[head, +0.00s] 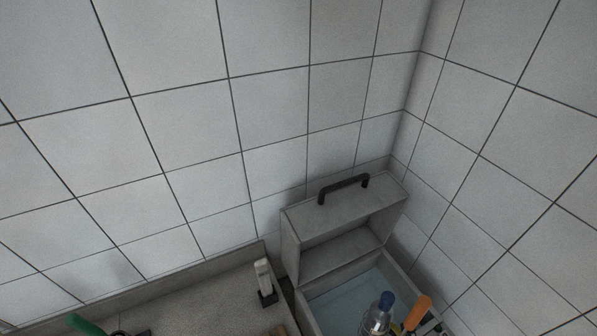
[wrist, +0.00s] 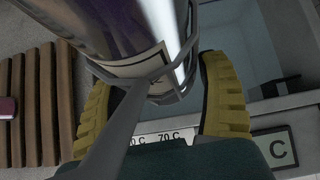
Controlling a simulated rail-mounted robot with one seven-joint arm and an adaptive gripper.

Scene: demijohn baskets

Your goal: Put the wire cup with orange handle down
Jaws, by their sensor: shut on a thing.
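The wire cup's orange handle (head: 417,312) shows at the bottom of the head view, tilted. Beside it is a clear bottle with a blue cap (head: 384,301). In the wrist view, the grey wire of the cup (wrist: 128,112) runs around the lower part of a shiny bottle with a pale label (wrist: 130,68). My gripper (wrist: 160,108), with yellow fingers, is shut on the wire cup. The grasped part of the handle is hidden in the wrist view. The cup's base and whether it touches anything cannot be seen clearly.
An open grey bath with pale blue water (head: 345,300) lies beneath, its black-handled lid (head: 335,218) raised by the tiled wall. A counter (head: 190,300) is left, with a white upright object (head: 263,276).

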